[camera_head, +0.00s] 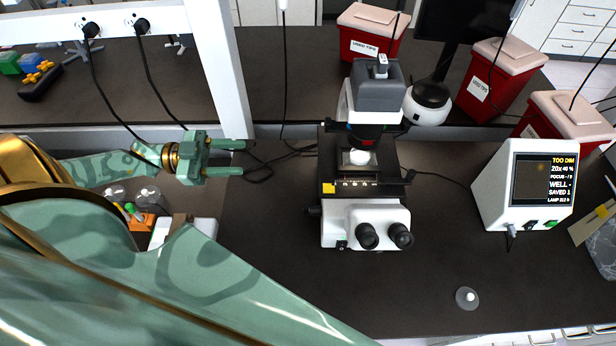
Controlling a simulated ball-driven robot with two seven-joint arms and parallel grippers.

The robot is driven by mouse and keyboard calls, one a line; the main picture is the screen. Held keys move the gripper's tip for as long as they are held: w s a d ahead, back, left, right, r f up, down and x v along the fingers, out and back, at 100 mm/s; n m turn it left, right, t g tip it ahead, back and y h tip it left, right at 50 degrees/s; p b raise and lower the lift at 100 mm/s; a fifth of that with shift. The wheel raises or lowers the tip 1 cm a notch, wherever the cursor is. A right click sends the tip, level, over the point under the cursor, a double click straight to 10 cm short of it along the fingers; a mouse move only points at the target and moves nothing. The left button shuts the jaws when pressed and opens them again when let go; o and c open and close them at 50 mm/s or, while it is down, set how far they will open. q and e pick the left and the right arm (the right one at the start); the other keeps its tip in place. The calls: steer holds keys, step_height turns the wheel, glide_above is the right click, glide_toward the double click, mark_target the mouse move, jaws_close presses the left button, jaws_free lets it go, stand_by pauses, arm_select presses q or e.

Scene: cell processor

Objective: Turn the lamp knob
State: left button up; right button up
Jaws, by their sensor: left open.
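A white and black microscope (365,215) stands on the dark bench in the middle, its two eyepieces facing me. A small dark knob (314,211) sticks out at the left of its base; I cannot tell for sure that it is the lamp knob. A monitor box (530,185) on the right reads "TOO DIM", "20x 40%" and "LAMP". My left gripper (240,158) is open and empty, its two green fingers pointing right. It is left of the microscope, apart from it and from the knob. My right gripper is out of view.
Red bins with pale lids (495,85) stand behind and right of the microscope. Black cables (285,150) hang and lie between my left gripper and the microscope. A small clear disc (467,298) lies at front right. The bench between microscope and monitor is mostly clear.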

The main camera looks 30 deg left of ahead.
arm_select(q)
step_height(320, 180, down, 3)
steer(key=s+b, duration=0.1)
steer(key=b, duration=1.9)
glide_toward(315, 211)
steer(key=p+x, duration=0.1)
steer(key=x, duration=0.7)
steer(key=shift+w+f, duration=0.35)
steer(key=shift+f, duration=0.2)
steer(key=shift+a, duration=0.1)
steer(key=c, duration=1)
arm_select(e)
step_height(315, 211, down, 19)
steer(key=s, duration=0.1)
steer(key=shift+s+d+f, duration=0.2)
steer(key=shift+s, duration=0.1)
